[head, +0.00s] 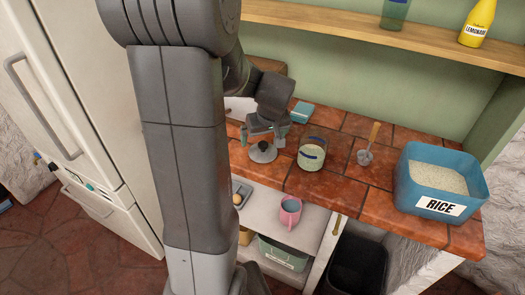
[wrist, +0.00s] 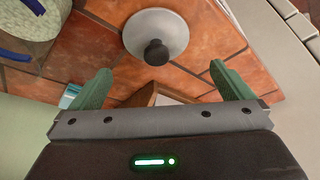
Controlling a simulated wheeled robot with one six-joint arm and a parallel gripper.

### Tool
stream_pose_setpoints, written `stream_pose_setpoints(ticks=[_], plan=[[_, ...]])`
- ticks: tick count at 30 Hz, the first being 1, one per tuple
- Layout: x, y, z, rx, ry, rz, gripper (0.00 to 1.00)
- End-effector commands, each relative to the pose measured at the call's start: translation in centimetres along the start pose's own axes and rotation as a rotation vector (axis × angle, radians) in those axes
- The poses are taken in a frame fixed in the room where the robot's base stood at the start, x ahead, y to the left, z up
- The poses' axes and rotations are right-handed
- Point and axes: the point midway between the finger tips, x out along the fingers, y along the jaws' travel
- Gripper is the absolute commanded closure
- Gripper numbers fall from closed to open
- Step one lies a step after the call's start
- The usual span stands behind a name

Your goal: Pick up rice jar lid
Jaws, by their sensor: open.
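The rice jar lid (head: 262,153) is a grey disc with a dark round knob, lying on the tiled counter left of the glass jar (head: 312,154). In the wrist view the lid (wrist: 155,36) lies beyond my fingertips, with its knob facing the camera. My gripper (head: 266,136) is open and empty above the lid, and its green fingers (wrist: 160,80) are spread wide to either side below the lid in the wrist view. The jar, with pale contents and a blue mark, also shows at the upper left of the wrist view (wrist: 28,25).
A blue rice bin (head: 437,182) and a scoop with a wooden handle (head: 368,144) stand to the right on the counter (head: 335,187). A teal box (head: 302,112) sits behind. A pink mug (head: 290,211) is on the shelf below. A white fridge (head: 75,115) stands left.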

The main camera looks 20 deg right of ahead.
Motion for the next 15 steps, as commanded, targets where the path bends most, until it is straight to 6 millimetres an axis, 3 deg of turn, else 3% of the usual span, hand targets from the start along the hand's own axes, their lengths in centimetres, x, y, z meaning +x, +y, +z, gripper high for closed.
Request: stream_pose_setpoints(ticks=[15], plan=[[4.2,0.4,0.5,0.001,-0.003,-0.001,0.0]])
